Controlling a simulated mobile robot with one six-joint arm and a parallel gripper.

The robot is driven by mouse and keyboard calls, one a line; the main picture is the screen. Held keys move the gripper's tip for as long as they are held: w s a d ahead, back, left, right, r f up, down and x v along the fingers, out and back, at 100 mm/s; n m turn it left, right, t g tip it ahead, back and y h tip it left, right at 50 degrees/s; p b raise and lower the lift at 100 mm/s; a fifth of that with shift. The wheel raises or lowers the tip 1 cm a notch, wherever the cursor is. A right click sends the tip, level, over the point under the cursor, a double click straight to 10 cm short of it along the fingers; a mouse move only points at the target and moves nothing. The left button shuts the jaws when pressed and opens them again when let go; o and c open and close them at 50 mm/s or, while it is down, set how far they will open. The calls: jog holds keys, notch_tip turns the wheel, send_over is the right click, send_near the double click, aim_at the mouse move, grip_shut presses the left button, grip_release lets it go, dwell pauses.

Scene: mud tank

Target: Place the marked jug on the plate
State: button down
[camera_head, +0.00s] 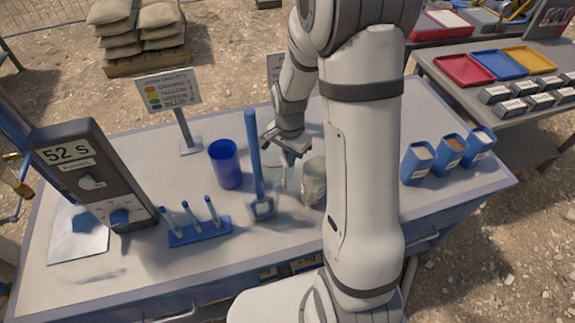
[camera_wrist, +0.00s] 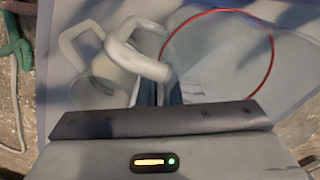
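The marked jug (camera_head: 272,164) is clear, with a red line around it, and stands on the bench in the middle. In the wrist view its clear body (camera_wrist: 222,62) and red line fill the right side, with a pale, thick handle (camera_wrist: 140,48). My gripper (camera_head: 287,152) is at the jug's handle side. In the wrist view its dark fingers (camera_wrist: 160,94) are close together at the lower end of the handle. Whether they grip it is not clear. A flat pale square plate (camera_head: 78,236) with a dark patch lies at the bench's left, beside the timer.
A grey jug (camera_head: 313,182) stands close beside the marked jug. A blue tool with a tall shaft (camera_head: 255,160), a blue cup (camera_head: 225,164), a blue rack (camera_head: 200,232) and a timer box (camera_head: 92,175) occupy the bench leftward. Several blue bins (camera_head: 449,151) stand at right.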

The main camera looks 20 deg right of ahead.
jog(key=shift+f, duration=1.9)
jog(key=shift+f, duration=0.2)
jog(key=c, duration=1.6)
grip_release()
